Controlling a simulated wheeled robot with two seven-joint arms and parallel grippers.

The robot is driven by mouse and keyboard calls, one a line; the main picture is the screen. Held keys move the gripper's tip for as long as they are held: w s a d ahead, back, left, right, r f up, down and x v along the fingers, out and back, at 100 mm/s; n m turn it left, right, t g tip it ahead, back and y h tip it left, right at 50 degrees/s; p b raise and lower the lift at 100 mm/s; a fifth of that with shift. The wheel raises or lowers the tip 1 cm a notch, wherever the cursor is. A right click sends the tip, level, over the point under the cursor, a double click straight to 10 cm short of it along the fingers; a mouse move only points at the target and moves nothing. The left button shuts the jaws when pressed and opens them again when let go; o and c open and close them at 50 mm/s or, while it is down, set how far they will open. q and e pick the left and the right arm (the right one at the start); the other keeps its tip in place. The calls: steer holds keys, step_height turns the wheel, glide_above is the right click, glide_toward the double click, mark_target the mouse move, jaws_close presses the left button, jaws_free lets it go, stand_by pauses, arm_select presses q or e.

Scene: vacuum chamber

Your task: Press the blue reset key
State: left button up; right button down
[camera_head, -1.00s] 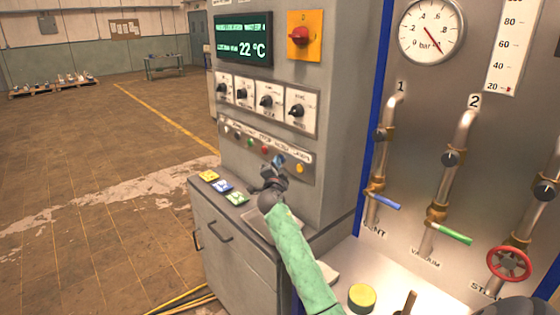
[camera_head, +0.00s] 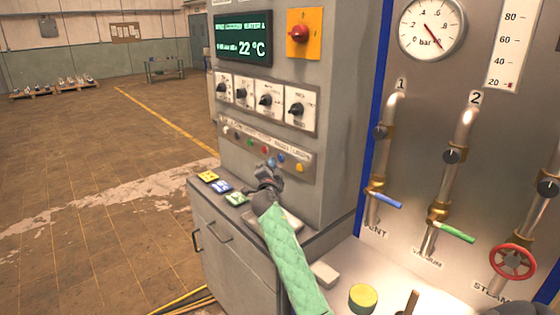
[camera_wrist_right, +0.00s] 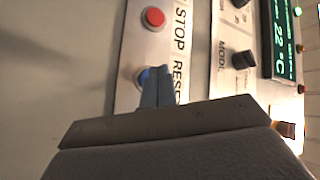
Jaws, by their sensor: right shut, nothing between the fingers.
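The blue reset key (camera_wrist_right: 143,77) is a round button on the control panel, under the label "RESE…" in the right wrist view. In the head view it shows as a small blue spot (camera_head: 281,157) between the red and yellow buttons. My right gripper (camera_head: 271,164) is shut and empty, just in front of the button row. In the right wrist view its closed fingertips (camera_wrist_right: 158,72) overlap part of the blue key. I cannot tell whether they touch it. My left gripper is not in view.
A red stop button (camera_wrist_right: 153,18) sits beside the blue key. A yellow button (camera_head: 298,168) is on its other side. Rotary knobs (camera_head: 266,101) and a lit display (camera_head: 243,37) are above. Coloured keys (camera_head: 220,187) lie on the ledge below. Pipes with valves stand at the right.

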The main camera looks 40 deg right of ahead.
steer(key=a+b, duration=0.1)
steer(key=a, duration=0.1)
steer(key=a+b, duration=0.1)
steer(key=a, duration=0.1)
steer(key=shift+s+a, duration=0.2)
steer(key=shift+a, duration=0.05)
stand_by(0.8)
